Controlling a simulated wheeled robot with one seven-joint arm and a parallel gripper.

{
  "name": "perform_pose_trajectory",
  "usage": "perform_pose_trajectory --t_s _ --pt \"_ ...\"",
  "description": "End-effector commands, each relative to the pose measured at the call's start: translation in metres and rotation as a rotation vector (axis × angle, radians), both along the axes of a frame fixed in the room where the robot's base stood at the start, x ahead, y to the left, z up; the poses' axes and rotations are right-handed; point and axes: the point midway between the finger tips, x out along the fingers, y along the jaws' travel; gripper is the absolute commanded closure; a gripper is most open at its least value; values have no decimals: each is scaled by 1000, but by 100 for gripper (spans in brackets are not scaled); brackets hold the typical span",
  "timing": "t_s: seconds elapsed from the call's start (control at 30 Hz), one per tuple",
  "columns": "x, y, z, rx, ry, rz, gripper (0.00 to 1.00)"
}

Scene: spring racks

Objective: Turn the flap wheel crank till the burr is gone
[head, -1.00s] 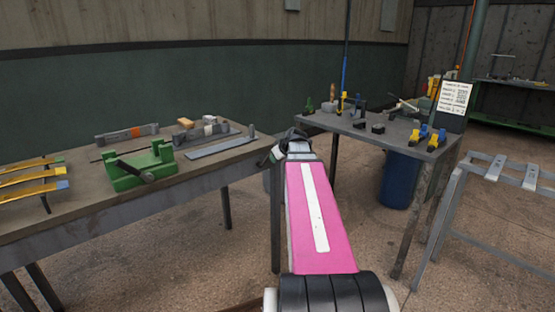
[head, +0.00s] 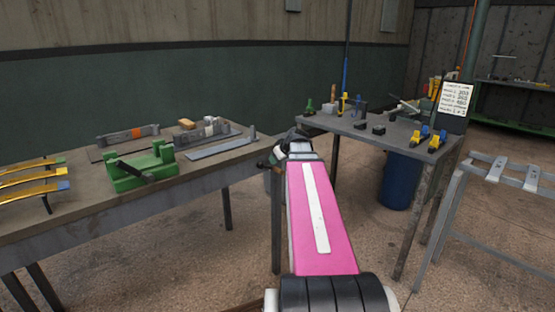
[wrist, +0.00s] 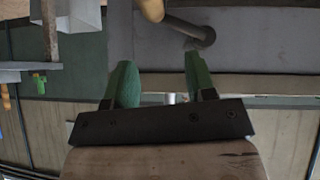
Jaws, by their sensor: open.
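My gripper (wrist: 157,75) shows in the wrist view with two green fingers apart and nothing between them. Beyond the fingertips, at the top edge, are a tan rounded piece like a handle (wrist: 152,9) and a grey rod with a dark round end (wrist: 190,30). I cannot tell whether these belong to the flap wheel crank. In the head view my gripper end (head: 271,161) is mostly hidden behind my pink arm, near the left bench's right end. A green fixture with a dark lever (head: 142,168) stands on that bench. No burr can be made out.
The left bench (head: 100,206) also holds gold leaf springs (head: 35,179), a flat grey strip (head: 220,148) and small tools. The right table (head: 395,142) carries clamps and small blocks. A blue barrel (head: 398,182) stands beneath it, and a grey rack (head: 500,185) is at right.

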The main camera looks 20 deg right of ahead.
Motion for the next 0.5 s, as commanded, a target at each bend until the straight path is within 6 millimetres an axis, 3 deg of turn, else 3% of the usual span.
perform_pose_trajectory --t_s 0.5 --pt "-60 -12 59 0 -1 -1 49"
